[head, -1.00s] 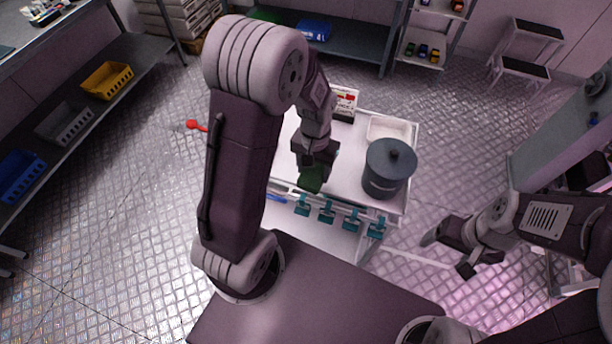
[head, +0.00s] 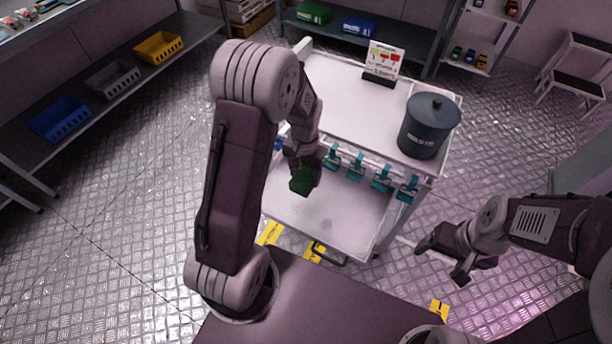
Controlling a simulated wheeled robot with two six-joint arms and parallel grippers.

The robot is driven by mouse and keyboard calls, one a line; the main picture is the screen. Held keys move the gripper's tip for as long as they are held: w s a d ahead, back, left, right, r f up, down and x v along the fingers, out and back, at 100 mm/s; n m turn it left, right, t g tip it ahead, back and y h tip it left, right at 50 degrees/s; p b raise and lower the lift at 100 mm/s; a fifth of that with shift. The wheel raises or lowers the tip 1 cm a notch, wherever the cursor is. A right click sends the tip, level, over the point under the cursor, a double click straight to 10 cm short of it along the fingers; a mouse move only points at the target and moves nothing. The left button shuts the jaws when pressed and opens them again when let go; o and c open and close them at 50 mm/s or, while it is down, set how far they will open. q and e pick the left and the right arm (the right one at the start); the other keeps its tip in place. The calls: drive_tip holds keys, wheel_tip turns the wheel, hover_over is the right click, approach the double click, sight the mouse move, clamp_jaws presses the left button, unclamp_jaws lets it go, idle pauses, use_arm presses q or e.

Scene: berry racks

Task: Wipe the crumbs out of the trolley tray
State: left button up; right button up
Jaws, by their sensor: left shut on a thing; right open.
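The white trolley (head: 345,112) stands ahead of me, with a flat top and a lower tray (head: 350,205). My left gripper (head: 303,170) is shut on a green block (head: 302,183), which looks like a sponge. It hangs at the trolley's near side, in front of the lower tray in the picture; I cannot tell whether the block touches anything. Faint specks show on the lower tray, too small to make out as crumbs. My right gripper (head: 443,262) is open and empty, to the right of the trolley.
A dark lidded bin (head: 430,125) and a sign (head: 383,62) stand on the trolley top. Several teal clips (head: 381,178) hang along its near edge. Yellow markers (head: 270,232) lie on the floor. A shelf with bins (head: 60,118) runs along the left. The floor between is clear.

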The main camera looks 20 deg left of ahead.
use_arm(q)
wheel_tip(320, 180, down, 9)
drive_tip(key=a+b, duration=0.1)
drive_tip(key=b, duration=0.4)
use_arm(e)
wheel_tip(320, 180, down, 8)
drive_tip(key=shift+s+r, duration=0.2)
drive_tip(key=shift+r, duration=0.05)
use_arm(q)
drive_tip(key=shift+f, duration=0.1)
